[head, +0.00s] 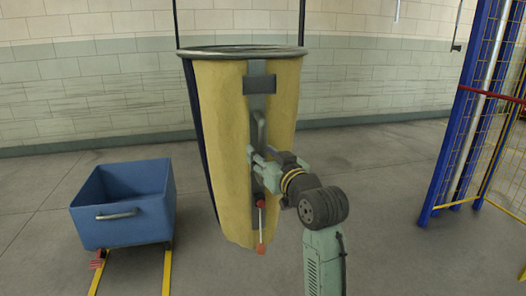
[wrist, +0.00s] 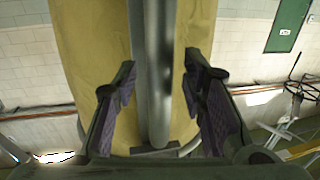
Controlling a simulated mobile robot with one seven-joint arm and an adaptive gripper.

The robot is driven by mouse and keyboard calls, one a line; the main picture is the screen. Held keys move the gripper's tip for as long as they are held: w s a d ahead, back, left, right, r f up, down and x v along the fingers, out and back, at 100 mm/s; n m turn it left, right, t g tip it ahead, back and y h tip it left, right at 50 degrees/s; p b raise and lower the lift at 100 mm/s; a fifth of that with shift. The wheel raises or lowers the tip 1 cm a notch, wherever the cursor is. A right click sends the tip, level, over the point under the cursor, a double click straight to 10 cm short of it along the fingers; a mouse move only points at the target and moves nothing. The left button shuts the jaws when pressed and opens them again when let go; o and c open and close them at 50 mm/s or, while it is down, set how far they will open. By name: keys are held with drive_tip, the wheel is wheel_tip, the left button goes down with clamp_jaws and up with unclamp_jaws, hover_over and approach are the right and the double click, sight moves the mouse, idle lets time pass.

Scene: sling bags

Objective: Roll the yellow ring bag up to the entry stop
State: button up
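The yellow ring bag (head: 225,130) hangs upright in the middle of the head view, with a grey ring (head: 245,51) around its mouth and dark vertical bars rising from it. A grey handle (head: 258,130) runs down its front; it also shows in the wrist view (wrist: 158,80). My gripper (head: 262,170) is at the lower part of this handle. In the wrist view my gripper (wrist: 160,98) has its two fingers apart, one on each side of the handle, with yellow cloth showing in the gaps. I cannot make out the entry stop for certain.
A blue bin (head: 120,205) stands at the left above yellow rails (head: 166,270). A white rod with red ends (head: 261,225) hangs at the bag's front. A blue post with yellow mesh (head: 470,120) stands at the right. Bare floor lies between.

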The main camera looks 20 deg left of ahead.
drive_tip(key=shift+w+a, duration=0.15)
drive_tip(key=shift+c, duration=0.2)
clamp_jaws()
idle(0.7)
